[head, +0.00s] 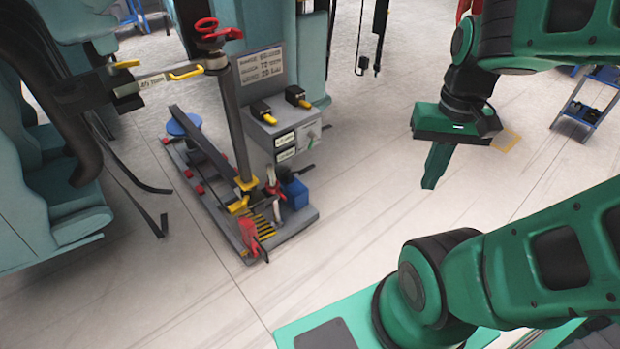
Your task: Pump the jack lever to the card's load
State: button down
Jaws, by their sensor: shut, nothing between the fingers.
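The jack (253,238) stands on a grey base plate on the floor, left of centre in the head view. A long dark bar, which looks like the jack lever (208,150), slants from a blue round pad (184,124) down to a yellow fitting by the upright post. The card (261,64) stands upright above the grey control box; its printed lines are too small to read surely. My gripper (430,184) is shut and empty, pointing down over open floor, well to the right of the jack and apart from it.
Teal coaster seats (50,190) with dark restraints stand close on the left. Black straps (150,212) trail to the floor beside the jack. A blue cart (590,105) stands at the far right. The floor between my gripper and the jack is clear.

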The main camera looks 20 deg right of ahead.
aim_at(300, 172)
jog(key=k, duration=0.4)
jog(key=u, duration=0.35)
jog(key=i, duration=1.5)
